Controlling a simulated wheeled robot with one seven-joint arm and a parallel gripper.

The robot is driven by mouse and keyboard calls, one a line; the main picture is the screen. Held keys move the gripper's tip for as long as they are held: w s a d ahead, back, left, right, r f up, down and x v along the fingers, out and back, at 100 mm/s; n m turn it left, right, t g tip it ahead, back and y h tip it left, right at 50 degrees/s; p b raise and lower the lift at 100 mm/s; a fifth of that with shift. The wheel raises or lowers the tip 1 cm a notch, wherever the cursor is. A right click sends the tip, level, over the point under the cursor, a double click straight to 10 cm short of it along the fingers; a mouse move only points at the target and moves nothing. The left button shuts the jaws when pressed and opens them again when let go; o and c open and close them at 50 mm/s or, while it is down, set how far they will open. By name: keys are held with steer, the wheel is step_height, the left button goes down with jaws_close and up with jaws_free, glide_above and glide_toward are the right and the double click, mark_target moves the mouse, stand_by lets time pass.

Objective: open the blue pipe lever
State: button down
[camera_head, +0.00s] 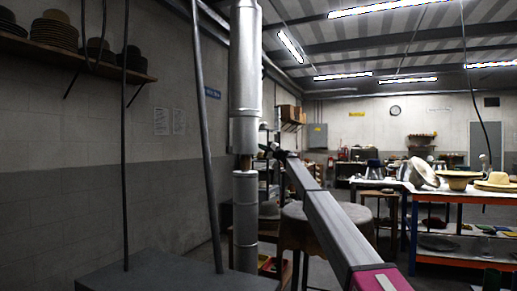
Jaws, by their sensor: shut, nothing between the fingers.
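My arm reaches from the lower right toward a grey vertical pipe (246,75). My gripper (268,149) is small and dark at the arm's far end, just right of the pipe's narrow brownish joint (245,162). It is shut and holds nothing that I can see. I cannot tell whether it touches the pipe. I cannot clearly make out a blue lever; it may be hidden or too small to see beside the gripper.
A grey flat-topped box (170,272) with thin upright rods stands in front at left. A round stool-like table (318,228) is behind my arm. An orange-framed workbench (460,196) with hats is at right. A shelf of hats (85,55) hangs upper left.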

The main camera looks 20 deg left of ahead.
steer(key=d, duration=1.2)
steer(key=s+d+f+t+h, duration=0.1)
steer(key=s+d+f+h, duration=0.5)
steer(key=f, duration=1.1)
steer(key=s+d+f+h, duration=0.1)
steer(key=s+d+f, duration=0.6)
steer(key=d+f, duration=0.65)
steer(key=s+d+f+t+h, duration=0.1)
steer(key=s+d+f+h, duration=0.5)
steer(key=f, duration=1.3)
steer(key=s+d+f+g+h, duration=0.1)
steer(key=s+d+f+h, duration=0.3)
steer(key=s+d+f, duration=1.15)
steer(key=s+d+f+g+h, duration=0.1)
steer(key=s+d+f, duration=0.2)
steer(key=s, duration=0.4)
steer(key=s+d+f+h, duration=0.2)
steer(key=s+d+f, duration=0.1)
steer(key=s+d, duration=0.3)
steer(key=s+d+f+g+h, duration=0.1)
steer(key=s+d+f+h, duration=0.1)
steer(key=s, duration=0.8)
steer(key=d+f, duration=0.1)
steer(key=d, duration=0.1)
steer(key=shift+s+d+f+n+g, duration=0.15)
steer(key=shift+d+f+n+g, duration=0.15)
steer(key=shift+f+n, duration=0.1)
